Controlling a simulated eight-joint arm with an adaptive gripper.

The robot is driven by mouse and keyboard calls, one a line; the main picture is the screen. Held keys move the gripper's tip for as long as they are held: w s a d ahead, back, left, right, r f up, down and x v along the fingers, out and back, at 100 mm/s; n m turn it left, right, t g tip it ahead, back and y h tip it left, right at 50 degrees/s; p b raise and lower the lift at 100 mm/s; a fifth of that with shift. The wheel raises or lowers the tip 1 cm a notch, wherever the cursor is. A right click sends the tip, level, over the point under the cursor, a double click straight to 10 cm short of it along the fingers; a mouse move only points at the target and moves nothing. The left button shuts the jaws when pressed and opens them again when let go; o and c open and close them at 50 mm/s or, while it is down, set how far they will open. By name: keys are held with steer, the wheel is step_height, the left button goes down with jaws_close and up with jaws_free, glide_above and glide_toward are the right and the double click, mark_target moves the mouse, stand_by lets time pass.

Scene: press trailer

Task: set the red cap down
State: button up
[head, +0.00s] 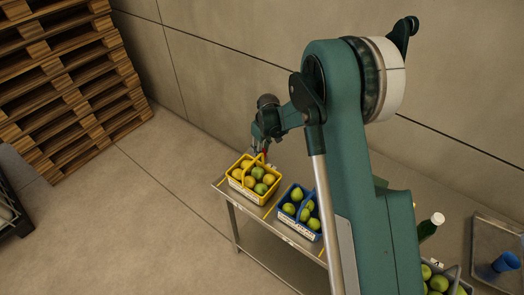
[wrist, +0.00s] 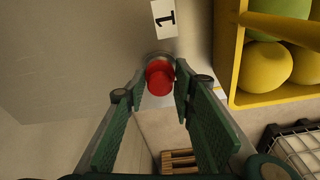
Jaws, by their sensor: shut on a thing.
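The red cap (wrist: 160,80) shows in the wrist view between the tips of my gripper (wrist: 156,95), which is shut on it. In the head view my gripper (head: 264,150) is above the back left part of the metal table (head: 222,187), just behind the yellow basket. A small bit of the red cap (head: 265,153) shows there at the fingertips. In the wrist view the grey table surface (wrist: 80,50) lies around the cap. I cannot tell whether the cap touches it.
A yellow basket (head: 265,197) of green and yellow fruit stands close to my gripper. A blue basket (head: 314,232) of green fruit stands to its right. A label marked 1 (wrist: 164,18) lies beyond the cap. A bottle (head: 431,226), a blue cup (head: 506,262) and a tray (head: 486,233) are at the right.

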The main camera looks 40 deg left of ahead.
steer(key=shift+f, duration=0.15)
steer(key=o, duration=0.9)
steer(key=shift+o, duration=0.2)
steer(key=shift+r, duration=0.2)
step_height(320, 180, up, 12)
steer(key=d+b, duration=0.1)
steer(key=shift+s+d, duration=0.15)
steer(key=shift+d, duration=0.05)
steer(key=shift+f, duration=0.1)
stand_by(0.5)
